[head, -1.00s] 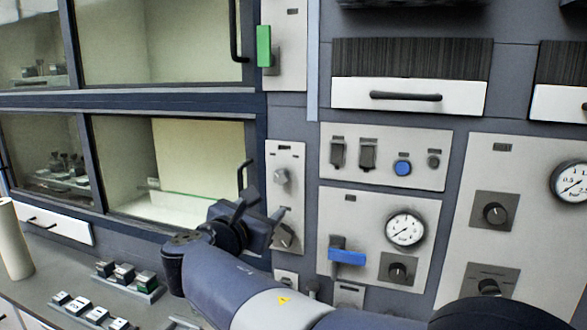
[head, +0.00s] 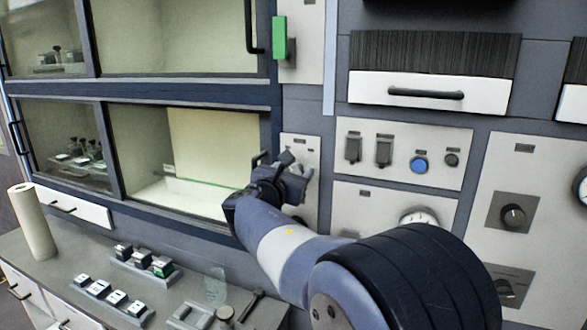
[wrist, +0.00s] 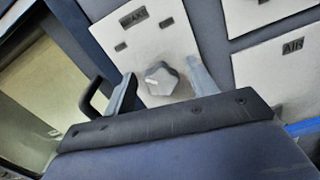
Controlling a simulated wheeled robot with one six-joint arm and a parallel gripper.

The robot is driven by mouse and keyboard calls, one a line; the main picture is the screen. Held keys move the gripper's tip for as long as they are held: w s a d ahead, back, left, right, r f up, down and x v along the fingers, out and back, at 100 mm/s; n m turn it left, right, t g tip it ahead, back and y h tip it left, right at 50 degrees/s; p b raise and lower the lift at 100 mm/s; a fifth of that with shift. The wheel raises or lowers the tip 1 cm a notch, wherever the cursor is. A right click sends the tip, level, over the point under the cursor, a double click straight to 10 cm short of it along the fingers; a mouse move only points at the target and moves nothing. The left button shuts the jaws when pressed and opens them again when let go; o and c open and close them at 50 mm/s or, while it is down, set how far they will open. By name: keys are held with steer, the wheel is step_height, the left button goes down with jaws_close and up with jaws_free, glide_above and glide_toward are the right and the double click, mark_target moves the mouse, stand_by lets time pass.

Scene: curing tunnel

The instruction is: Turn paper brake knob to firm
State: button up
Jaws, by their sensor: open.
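A grey lobed knob (wrist: 162,77) sits on a pale narrow panel (wrist: 150,45) in the wrist view. Its light mark lies on its left side. A dark label is above it, too blurred to read surely, with two small dark marks below the label. My gripper (wrist: 162,84) is open, one finger to the left of the knob and one to the right, with gaps showing on both sides. In the head view my gripper (head: 297,168) is in front of the same narrow panel (head: 301,141) and hides the knob.
A black cabinet handle (wrist: 92,95) stands close to the left finger. Right of the narrow panel are a switch panel (head: 440,136) and a gauge (head: 419,216), partly behind my arm. A bench (head: 60,262) with small blocks and a paper roll (head: 33,222) lies below left.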

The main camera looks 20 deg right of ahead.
steer(key=c, duration=1)
steer(key=shift+f+m+b, duration=0.1)
steer(key=shift+m+b, duration=0.3)
steer(key=shift+b, duration=0.3)
steer(key=m+b, duration=0.5)
steer(key=b, duration=0.1)
steer(key=m+b, duration=1.2)
steer(key=shift+s+d+f, duration=0.15)
steer(key=shift+d+f, duration=0.05)
steer(key=shift+f, duration=0.05)
